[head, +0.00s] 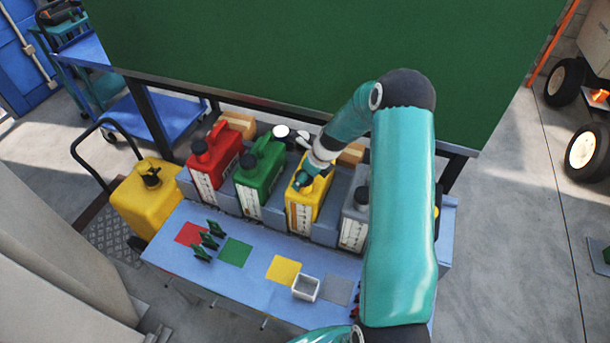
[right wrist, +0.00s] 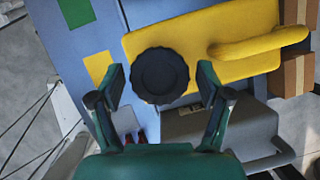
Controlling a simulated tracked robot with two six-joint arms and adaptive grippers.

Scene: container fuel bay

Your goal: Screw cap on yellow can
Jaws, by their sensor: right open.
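The yellow can (head: 303,208) stands upright in the row on the blue bench, between the green and grey cans. In the right wrist view the yellow can (right wrist: 205,45) shows from above, with its handle to the right. A round black ribbed cap (right wrist: 160,75) sits over the can's near end; I cannot tell how far it is screwed on. My right gripper (right wrist: 160,92) is open, with one finger on each side of the cap and visible gaps. In the head view my right gripper (head: 303,180) is at the can's top and hides the cap. My left gripper is out of view.
A red can (head: 212,165), green can (head: 258,175) and grey can (head: 354,215) stand in the same row. Several dark green parts (head: 207,240) and a small white box (head: 306,287) lie in front. A larger yellow container (head: 148,200) stands left of the bench.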

